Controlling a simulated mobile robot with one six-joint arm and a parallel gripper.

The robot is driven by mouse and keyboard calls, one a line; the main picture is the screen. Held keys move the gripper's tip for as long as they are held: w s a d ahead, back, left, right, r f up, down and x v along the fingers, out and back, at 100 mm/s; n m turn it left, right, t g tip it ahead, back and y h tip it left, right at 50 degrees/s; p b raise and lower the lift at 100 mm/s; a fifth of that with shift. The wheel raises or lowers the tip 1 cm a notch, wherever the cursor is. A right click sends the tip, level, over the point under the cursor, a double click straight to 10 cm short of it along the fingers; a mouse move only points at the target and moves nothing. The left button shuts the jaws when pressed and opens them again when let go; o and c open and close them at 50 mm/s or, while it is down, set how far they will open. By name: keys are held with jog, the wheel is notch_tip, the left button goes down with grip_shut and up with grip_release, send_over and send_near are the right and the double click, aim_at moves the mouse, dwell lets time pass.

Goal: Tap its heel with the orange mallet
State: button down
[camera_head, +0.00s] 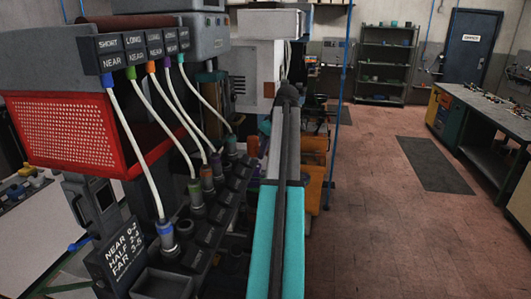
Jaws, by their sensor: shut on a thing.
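My teal and dark arm (276,235) reaches forward through the middle of the view and hides what lies behind it. My gripper and anything in it cannot be made out. Orange parts (313,188) show just right of the arm, partly covered by it; I cannot tell whether one is the mallet or part of a machine. No heel can be made out. At left stands a grey machine with a red-framed mesh panel (75,130). White cables with coloured ends hang from its labelled blocks (110,50) to a row of dark sockets (205,212).
A dark plate (118,255) reads NEAR 0-2, HALF 2-4, FAR 3-5. A thin blue post (342,110) stands right of the arm. A workbench (490,115) runs along the right, with shelves (383,65) at the back. The red floor around the dark mat (435,165) is clear.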

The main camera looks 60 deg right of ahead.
jog(key=shift+r, duration=2.4)
